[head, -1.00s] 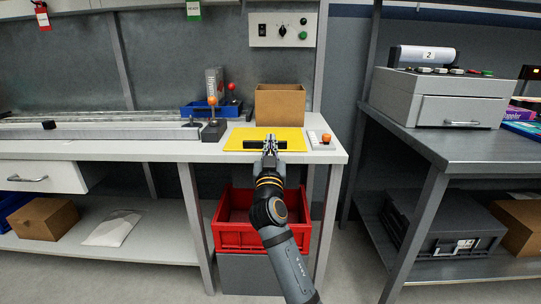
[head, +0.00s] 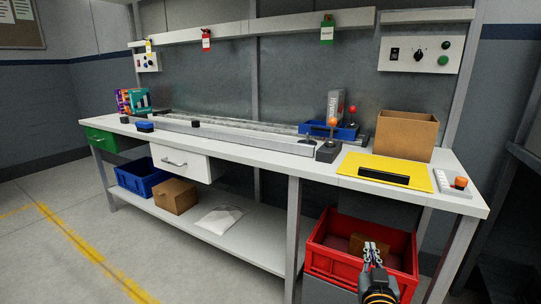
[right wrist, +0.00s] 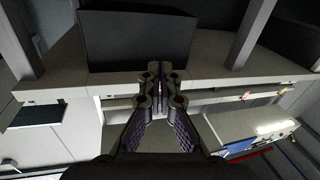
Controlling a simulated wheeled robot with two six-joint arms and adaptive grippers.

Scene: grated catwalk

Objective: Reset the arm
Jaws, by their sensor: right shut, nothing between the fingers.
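My right gripper (head: 374,250) shows low in the head view, in front of the red crate under the bench. Its fingers are together and empty. In the right wrist view the closed fingers (right wrist: 160,75) point at a dark panel (right wrist: 160,38), with nothing between them. A black bar (head: 384,177) lies on the yellow mat (head: 357,163) on the bench top, apart from the gripper. My left gripper is in neither view.
The white workbench (head: 230,149) carries a cardboard box (head: 405,135), a blue tray (head: 346,134), an orange-knobbed joystick (head: 329,150) and an orange-buttoned switch box (head: 455,188). The red crate (head: 335,266) stands below. Open floor (head: 90,225) lies to the left.

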